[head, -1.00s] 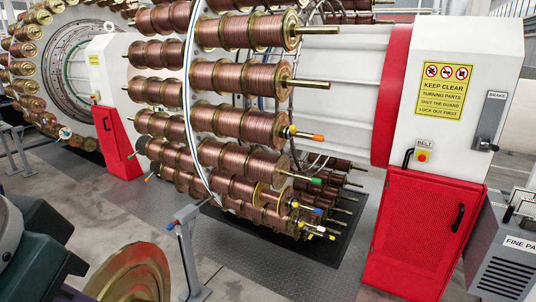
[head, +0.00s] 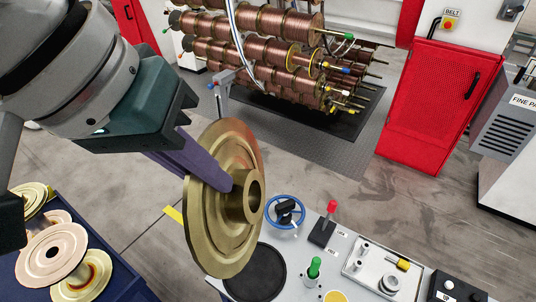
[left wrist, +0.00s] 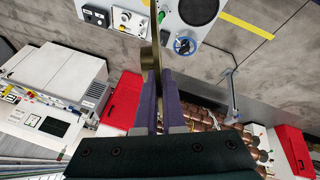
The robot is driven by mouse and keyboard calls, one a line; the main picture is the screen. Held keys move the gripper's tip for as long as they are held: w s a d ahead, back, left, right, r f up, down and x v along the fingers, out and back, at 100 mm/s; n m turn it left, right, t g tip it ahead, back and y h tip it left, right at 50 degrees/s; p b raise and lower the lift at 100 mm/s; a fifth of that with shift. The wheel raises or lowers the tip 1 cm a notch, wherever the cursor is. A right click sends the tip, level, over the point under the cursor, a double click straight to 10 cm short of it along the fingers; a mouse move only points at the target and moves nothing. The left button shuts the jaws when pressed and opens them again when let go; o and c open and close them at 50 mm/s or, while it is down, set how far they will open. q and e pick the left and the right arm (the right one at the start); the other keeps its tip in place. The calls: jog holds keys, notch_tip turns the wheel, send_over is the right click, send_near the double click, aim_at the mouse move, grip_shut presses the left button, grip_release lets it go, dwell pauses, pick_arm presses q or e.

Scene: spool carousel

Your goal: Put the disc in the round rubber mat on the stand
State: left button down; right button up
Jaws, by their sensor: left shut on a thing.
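My left gripper (head: 230,180) is shut on a large brass disc (head: 215,225) with a hub, and holds it up on edge, roughly vertical. In the left wrist view the disc (left wrist: 156,60) shows edge-on between the two fingers of the gripper (left wrist: 160,85). The round black rubber mat (head: 258,275) lies on the grey top of the stand (head: 310,275), low in the head view, just right of the disc's lower edge. The mat also shows bare in the left wrist view (left wrist: 205,10). My right gripper is not in view.
The stand top also bears a blue handwheel (head: 284,212), a red-knobbed lever (head: 330,215), a green knob (head: 314,267) and a metal tray (head: 378,270). A blue bin (head: 110,285) with several discs is at lower left. The spool carousel (head: 260,50) stands behind.

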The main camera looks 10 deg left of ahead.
pick_arm(q)
jog(key=w+d+f+n+h+b, duration=0.1)
jog(key=w+d+f+h+b, duration=0.1)
jog(key=f+b, duration=0.6)
jog(key=w+d+f+n+h+b, duration=0.1)
jog(key=w+d+f+b, duration=0.1)
jog(key=f+b, duration=0.65)
jog(key=n+t+b, duration=1.2)
jog(key=t+b, duration=0.1)
jog(key=b, duration=3.4)
send_over(243, 287)
notch_tip(243, 287, down, 42)
notch_tip(243, 287, down, 8)
jog(key=b, duration=0.7)
jog(key=shift+b, duration=0.3)
jog(key=c, duration=1)
grip_release()
jog(key=shift+o, duration=0.3)
jog(key=shift+f, duration=0.15)
jog(key=shift+f, duration=0.1)
